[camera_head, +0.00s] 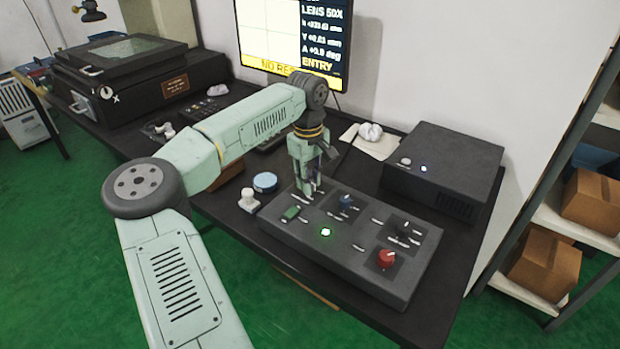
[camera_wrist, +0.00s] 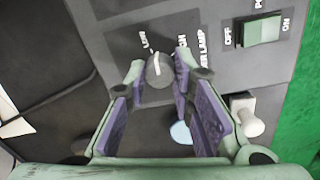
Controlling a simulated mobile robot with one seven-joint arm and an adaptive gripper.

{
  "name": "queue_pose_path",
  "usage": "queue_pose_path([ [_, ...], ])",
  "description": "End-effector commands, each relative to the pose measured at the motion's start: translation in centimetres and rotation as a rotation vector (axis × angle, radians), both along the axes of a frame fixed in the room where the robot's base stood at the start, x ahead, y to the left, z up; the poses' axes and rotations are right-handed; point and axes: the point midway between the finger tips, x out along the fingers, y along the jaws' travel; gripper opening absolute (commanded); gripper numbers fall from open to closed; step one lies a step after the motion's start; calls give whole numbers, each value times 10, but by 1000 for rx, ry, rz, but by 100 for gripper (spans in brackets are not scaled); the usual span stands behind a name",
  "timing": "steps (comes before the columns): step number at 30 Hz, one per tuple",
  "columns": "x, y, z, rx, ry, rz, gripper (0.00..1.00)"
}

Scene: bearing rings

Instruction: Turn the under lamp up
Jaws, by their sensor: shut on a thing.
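The grey control box (camera_head: 345,258) lies on the black bench. In the wrist view, a dark round knob (camera_wrist: 160,72) with a white pointer line sits on its panel (camera_wrist: 205,50). The label beside the knob is partly covered and ends in "ER LAMP"; a "LOW" mark is near the pointer, which points up in the picture. My gripper (camera_wrist: 159,68) is shut on this knob, one finger at each side. In the head view my gripper (camera_head: 311,188) points down at the box's far left part and hides the knob.
A white-handled piece (camera_head: 249,201) and a blue tin (camera_head: 265,182) stand left. A monitor (camera_head: 290,35) stands behind.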

Motion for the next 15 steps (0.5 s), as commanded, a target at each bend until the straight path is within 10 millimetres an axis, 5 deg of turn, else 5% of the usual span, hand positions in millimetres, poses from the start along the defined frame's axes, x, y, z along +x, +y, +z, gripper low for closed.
queue_pose_path([
  [15, 0, 0, 0, 0, 2, -212, 0],
])
